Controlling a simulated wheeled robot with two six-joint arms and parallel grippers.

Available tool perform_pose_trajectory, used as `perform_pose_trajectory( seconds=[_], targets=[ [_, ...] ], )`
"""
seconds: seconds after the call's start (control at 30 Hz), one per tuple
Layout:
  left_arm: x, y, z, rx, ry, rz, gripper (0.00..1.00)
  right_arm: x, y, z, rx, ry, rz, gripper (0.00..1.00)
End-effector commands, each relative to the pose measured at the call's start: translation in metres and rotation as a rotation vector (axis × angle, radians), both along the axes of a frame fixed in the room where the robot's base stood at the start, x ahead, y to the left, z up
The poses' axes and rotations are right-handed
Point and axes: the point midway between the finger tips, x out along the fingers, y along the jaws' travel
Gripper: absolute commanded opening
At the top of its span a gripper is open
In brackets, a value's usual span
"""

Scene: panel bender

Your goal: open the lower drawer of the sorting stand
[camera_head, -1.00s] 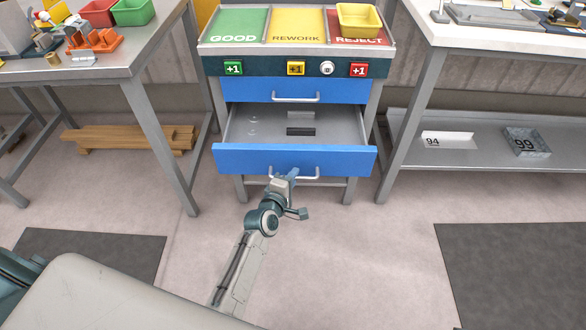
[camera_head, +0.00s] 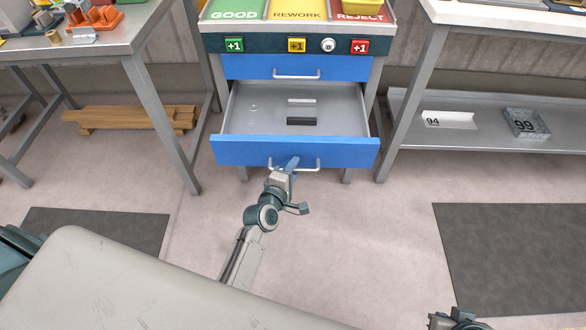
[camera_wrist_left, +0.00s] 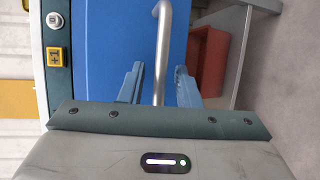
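The sorting stand's lower drawer (camera_head: 240,148) is pulled out, with its blue front towards me and its grey inside showing. Two small blocks, one light (camera_head: 301,102) and one dark (camera_head: 301,121), lie in it. Its silver handle (camera_head: 308,165) is at the front. My left gripper (camera_head: 291,163) is at this handle.
The shut upper drawer (camera_head: 240,67) is above. A workbench leg (camera_head: 168,130) stands left and a shelf (camera_head: 460,142) right. Part of my right arm (camera_head: 455,320) shows at the bottom edge. A reddish box (camera_wrist_left: 208,60) shows beyond the drawer in the wrist view.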

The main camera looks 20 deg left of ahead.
Motion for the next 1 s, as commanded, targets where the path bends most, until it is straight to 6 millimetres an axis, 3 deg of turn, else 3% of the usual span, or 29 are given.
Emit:
perform_pose_trajectory(
  seconds=[0.37,0.8,1.0],
  targets=[
    [-0.006,0.001,0.001,0.0,0.0,0.0,0.32,0.0,0.0,0.0,0.0,0.0,0.0,0.0],
    [-0.083,0.01,0.015,0.0,0.001,0.0,0.32,0.001,0.001,-0.001,0.003,-0.01,0.002,0.0],
    [-0.102,0.012,0.019,0.0,0.001,0.0,0.32,0.003,0.002,-0.003,0.011,-0.029,0.003,0.0]
  ],
)
